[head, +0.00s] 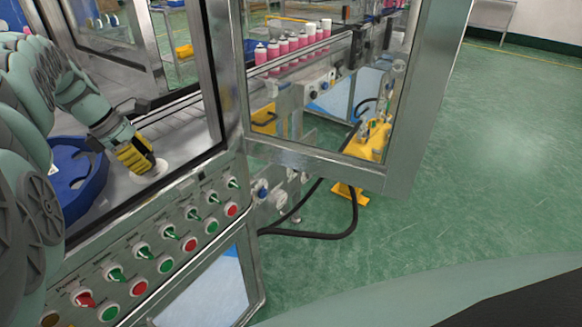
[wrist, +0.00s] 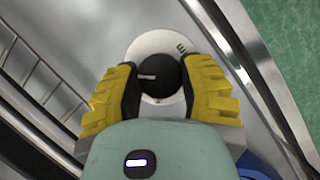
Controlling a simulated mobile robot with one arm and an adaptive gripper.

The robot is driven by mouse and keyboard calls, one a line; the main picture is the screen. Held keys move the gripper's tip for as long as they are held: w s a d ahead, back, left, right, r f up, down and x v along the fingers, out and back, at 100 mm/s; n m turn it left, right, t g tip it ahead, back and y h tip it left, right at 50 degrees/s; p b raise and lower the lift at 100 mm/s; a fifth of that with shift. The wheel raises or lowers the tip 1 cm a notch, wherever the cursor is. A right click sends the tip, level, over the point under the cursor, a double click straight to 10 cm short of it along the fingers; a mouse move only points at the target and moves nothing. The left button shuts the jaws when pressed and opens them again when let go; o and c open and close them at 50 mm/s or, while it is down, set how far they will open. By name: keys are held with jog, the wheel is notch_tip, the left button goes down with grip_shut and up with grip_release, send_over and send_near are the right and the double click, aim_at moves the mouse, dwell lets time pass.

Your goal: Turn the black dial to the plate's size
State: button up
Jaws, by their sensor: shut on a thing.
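The black dial (wrist: 165,84) sits on a round white scale disc (wrist: 153,42) in the wrist view. A pale pointer line on the dial points left. One dark mark on the disc, like a 3 or an M, shows at the upper right; other marks are hidden or too small to read. My gripper (wrist: 160,72) has its yellow fingers on both sides of the dial, shut on it. In the head view my gripper (head: 137,158) reaches down to the disc (head: 156,170) inside the machine, and hides the dial. I see no loose plate.
A blue curved part (head: 82,200) lies left of my gripper. The open glass door (head: 395,150) stands to the right, with a metal frame post beside my arm. A panel (head: 150,250) carries several green switches and buttons.

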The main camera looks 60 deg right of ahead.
jog(key=shift+m+b, duration=0.5)
jog(key=shift+b, duration=0.15)
jog(key=o, duration=1.2)
notch_tip(320, 180, up, 10)
jog(key=shift+f, duration=0.1)
dwell(0.3)
